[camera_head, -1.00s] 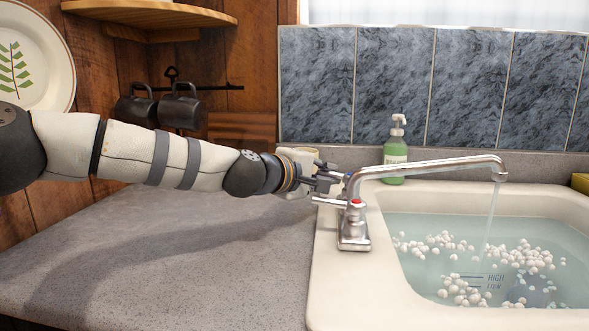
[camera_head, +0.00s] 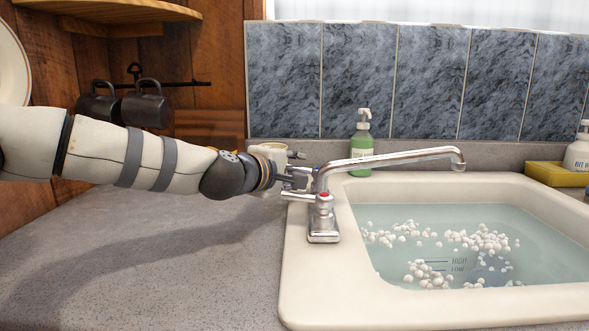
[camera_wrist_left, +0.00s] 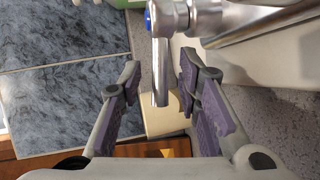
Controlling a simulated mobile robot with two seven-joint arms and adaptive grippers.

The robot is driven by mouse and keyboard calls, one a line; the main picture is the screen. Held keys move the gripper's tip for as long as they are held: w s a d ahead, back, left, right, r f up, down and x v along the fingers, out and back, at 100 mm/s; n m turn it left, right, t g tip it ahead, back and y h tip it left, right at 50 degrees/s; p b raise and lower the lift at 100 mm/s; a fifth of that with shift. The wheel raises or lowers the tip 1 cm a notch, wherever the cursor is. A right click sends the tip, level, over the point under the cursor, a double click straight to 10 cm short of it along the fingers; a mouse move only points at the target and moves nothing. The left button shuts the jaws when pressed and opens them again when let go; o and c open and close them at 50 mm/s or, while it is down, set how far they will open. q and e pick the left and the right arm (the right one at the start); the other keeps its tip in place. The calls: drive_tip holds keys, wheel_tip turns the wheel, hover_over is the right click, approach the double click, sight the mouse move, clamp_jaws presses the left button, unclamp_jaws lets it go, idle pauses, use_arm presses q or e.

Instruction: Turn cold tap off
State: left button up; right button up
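The chrome tap (camera_head: 324,215) stands on the left rim of the sink (camera_head: 296,285), its spout (camera_head: 395,160) reaching right over the basin. No water stream shows under the spout. A red-marked lever (camera_head: 300,197) points left at the front. In the left wrist view, the cold lever (camera_wrist_left: 160,75) with a blue cap (camera_wrist_left: 149,19) lies between the spread fingers of my left gripper (camera_wrist_left: 160,64). The gripper looks apart from the lever or only lightly near it. In the head view, my left gripper (camera_head: 297,171) is behind the tap body, which partly hides the cold lever. My right gripper is out of view.
A green soap bottle (camera_head: 362,145) stands behind the tap by the tiles. A cream cup (camera_head: 268,150) is behind my gripper. The sink holds water (camera_head: 400,225) with floating white balls. A yellow tray (camera_head: 545,173) sits at the back right. The left counter (camera_head: 150,270) is clear.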

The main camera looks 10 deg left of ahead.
use_arm(q)
drive_tip(key=shift+s, duration=0.1)
drive_tip(key=v, duration=0.7)
drive_tip(key=shift+s+r, duration=0.1)
drive_tip(key=shift+s, duration=0.05)
